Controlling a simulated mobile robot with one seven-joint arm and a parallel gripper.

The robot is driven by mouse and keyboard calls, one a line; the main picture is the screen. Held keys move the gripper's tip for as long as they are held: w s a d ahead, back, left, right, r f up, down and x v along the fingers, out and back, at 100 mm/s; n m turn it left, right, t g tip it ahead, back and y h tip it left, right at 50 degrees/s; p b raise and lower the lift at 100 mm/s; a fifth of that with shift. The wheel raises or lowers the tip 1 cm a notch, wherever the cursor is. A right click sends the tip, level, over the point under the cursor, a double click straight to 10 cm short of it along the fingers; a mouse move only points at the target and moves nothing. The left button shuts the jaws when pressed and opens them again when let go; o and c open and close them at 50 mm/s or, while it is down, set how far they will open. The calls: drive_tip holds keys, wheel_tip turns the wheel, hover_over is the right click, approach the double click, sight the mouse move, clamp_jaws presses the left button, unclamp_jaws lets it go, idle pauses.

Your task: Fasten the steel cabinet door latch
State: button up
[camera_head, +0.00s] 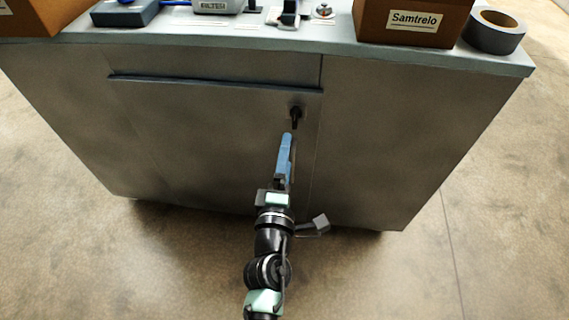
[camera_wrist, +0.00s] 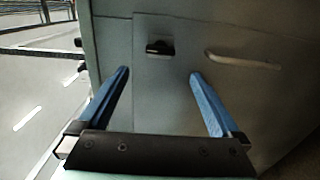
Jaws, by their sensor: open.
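The steel cabinet door (camera_head: 205,135) is a grey front panel that looks closed; it also shows in the wrist view (camera_wrist: 160,100). A small black latch (camera_head: 296,112) sits near its upper right corner in the head view. In the wrist view the black latch (camera_wrist: 160,48) lies ahead of and between the fingertips. My gripper (camera_head: 287,136) has blue fingers and is just below the latch in the head view. In the wrist view my gripper (camera_wrist: 159,76) is open, with nothing between its fingers. I cannot tell whether the fingertips touch the door.
A pale bar handle (camera_wrist: 242,61) is right of the latch in the wrist view. The cabinet top (camera_head: 150,38) carries a box labelled Samtrelo (camera_head: 410,22), a grey tape roll (camera_head: 494,32) and small devices. The concrete floor (camera_head: 110,260) around the cabinet is clear.

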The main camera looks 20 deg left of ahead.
drive_tip(key=shift+v, duration=1.2)
drive_tip(key=w+d+r+m+t+h, duration=0.15)
drive_tip(key=d+r+m, duration=0.3)
drive_tip(key=r, duration=0.65)
drive_tip(key=w+d+r+m+t+h, duration=0.1)
drive_tip(key=d+r+m+t+h, duration=0.25)
drive_tip(key=r, duration=0.85)
drive_tip(key=w+d+r+m+t, duration=0.1)
drive_tip(key=d+r+m, duration=0.4)
drive_tip(key=r, duration=0.6)
drive_tip(key=s+d+r+m+t+p, duration=0.15)
drive_tip(key=s+r+m, duration=0.35)
drive_tip(key=r, duration=0.6)
drive_tip(key=s+d+r+m+t+p, duration=0.1)
drive_tip(key=s+r+m+t, duration=0.2)
drive_tip(key=s+r, duration=0.65)
wheel_tip(320, 180, up, 24)
drive_tip(key=w+p, duration=0.2)
drive_tip(key=p, duration=2.1)
drive_tip(key=shift+w+r+g, duration=0.1)
drive_tip(key=shift+g, duration=0.15)
